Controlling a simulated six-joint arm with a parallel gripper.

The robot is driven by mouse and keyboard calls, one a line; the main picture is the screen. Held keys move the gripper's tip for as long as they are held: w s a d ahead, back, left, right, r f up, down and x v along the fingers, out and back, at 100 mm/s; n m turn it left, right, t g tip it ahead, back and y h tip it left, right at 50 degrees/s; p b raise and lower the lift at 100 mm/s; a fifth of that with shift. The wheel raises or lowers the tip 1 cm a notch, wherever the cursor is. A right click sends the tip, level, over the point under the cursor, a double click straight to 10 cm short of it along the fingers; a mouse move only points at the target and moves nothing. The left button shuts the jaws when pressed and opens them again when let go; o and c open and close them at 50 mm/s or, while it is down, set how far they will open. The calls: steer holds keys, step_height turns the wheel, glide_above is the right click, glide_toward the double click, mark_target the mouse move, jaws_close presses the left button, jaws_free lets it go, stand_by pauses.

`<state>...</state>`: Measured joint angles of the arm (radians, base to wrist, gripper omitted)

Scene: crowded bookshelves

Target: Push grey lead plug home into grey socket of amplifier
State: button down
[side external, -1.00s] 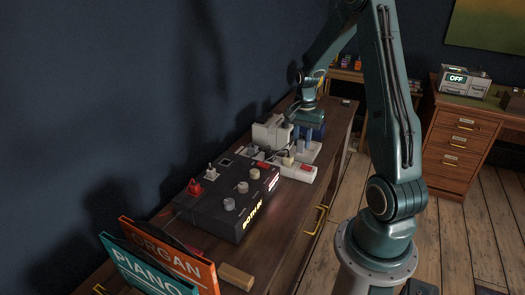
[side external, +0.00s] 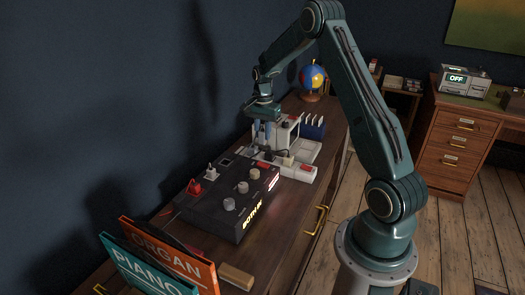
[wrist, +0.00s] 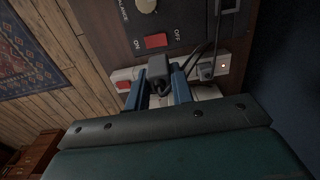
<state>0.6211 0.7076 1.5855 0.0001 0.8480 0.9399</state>
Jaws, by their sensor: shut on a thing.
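The amplifier is the black box (side external: 218,207) with several knobs and lit lettering on its front. In the wrist view its panel (wrist: 190,20) shows a red ON/OFF switch (wrist: 155,40). My gripper (side external: 262,144) is above the bench, just behind the amplifier's far end. In the wrist view its blue fingers (wrist: 159,88) are shut on the dark grey plug (wrist: 158,68), with a dark lead close by. A red plug (side external: 194,187) and a pale grey plug (side external: 211,171) stand on the amplifier's left side. I cannot make out the grey socket clearly.
A white power strip (side external: 306,176) with a red switch lies behind the amplifier. A pale machine (side external: 290,128) and a blue rack (side external: 312,128) stand beyond, with a globe (side external: 313,77) farther back. Orange and teal books (side external: 170,255) stand in front. The wall runs close on the left.

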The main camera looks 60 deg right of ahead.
steer(key=w+a+f, duration=0.1)
steer(key=w+a, duration=0.1)
steer(key=w, duration=0.4)
steer(key=w+a+f, duration=0.1)
steer(key=w+a, duration=0.2)
steer(key=w, duration=0.4)
steer(key=shift+f, duration=0.3)
steer(key=shift+f, duration=0.15)
steer(key=shift+f, duration=2.75)
steer(key=shift+f, duration=1.55)
steer(key=c, duration=1.1)
jaws_free()
steer(key=shift+f, duration=0.1)
step_height(320, 180, up, 14)
steer(key=shift+w+r, duration=0.1)
